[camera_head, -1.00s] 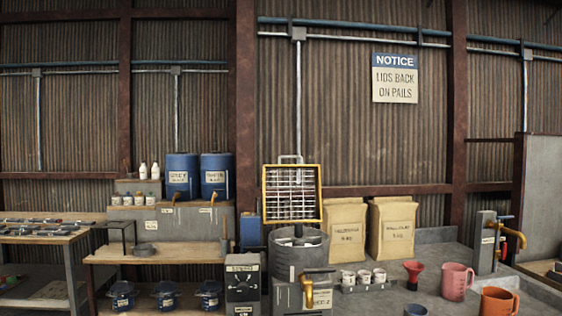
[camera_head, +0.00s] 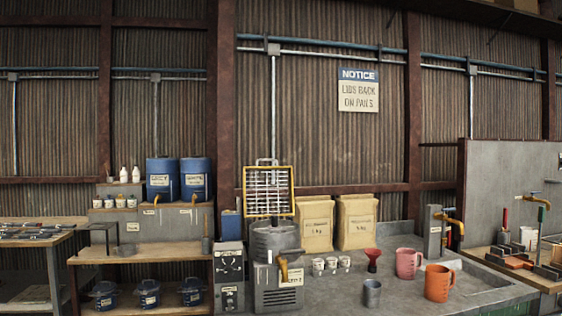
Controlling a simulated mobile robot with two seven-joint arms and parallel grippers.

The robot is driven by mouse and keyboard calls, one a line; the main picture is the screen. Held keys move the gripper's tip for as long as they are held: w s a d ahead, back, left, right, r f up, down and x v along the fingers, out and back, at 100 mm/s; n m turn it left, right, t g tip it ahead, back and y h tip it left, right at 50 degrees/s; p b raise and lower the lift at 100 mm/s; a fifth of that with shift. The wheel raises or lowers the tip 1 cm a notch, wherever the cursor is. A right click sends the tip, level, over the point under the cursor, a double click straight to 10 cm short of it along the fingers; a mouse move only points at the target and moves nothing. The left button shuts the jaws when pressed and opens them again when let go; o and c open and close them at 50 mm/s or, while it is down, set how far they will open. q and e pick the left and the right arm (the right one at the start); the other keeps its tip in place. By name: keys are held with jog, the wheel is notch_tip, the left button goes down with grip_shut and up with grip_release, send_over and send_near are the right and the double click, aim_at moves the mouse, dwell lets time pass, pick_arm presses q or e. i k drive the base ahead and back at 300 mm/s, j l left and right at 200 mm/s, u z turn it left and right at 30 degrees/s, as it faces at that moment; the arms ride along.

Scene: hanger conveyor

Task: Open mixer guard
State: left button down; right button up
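The mixer guard (camera_head: 268,192) is a yellow-framed grille of metal bars. It stands upright above the grey mixer drum (camera_head: 276,240), with a pale handle (camera_head: 266,161) on its top edge. The drum sits on a grey mixer base with vents (camera_head: 278,299). A yellow part (camera_head: 283,268) sticks out at the front of the drum. A grey control box (camera_head: 229,264) with a dial stands just left of the mixer. Neither of my grippers shows in the head view.
Two paper sacks (camera_head: 314,224) stand right of the mixer. Small white cups (camera_head: 331,265), a red funnel (camera_head: 372,260), a grey cup (camera_head: 372,292), a pink jug (camera_head: 408,263) and an orange jug (camera_head: 438,282) are on the counter. A tap (camera_head: 447,220) stands further right.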

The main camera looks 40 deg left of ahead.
aim_at(293, 212)
jog(key=i+j, duration=0.15)
jog(key=j, duration=0.25)
jog(key=i+j+z, duration=0.15)
jog(key=j, duration=0.65)
jog(key=i+j+z, duration=0.1)
jog(key=j, duration=0.3)
jog(key=i+j, duration=0.1)
jog(key=j, duration=0.35)
jog(key=i+j, duration=0.15)
jog(key=j, duration=0.25)
jog(key=i+j, duration=0.1)
jog(key=j, duration=0.35)
jog(key=i+j, duration=0.15)
jog(key=j, duration=0.25)
jog(key=i+j, duration=0.1)
jog(key=j, duration=0.35)
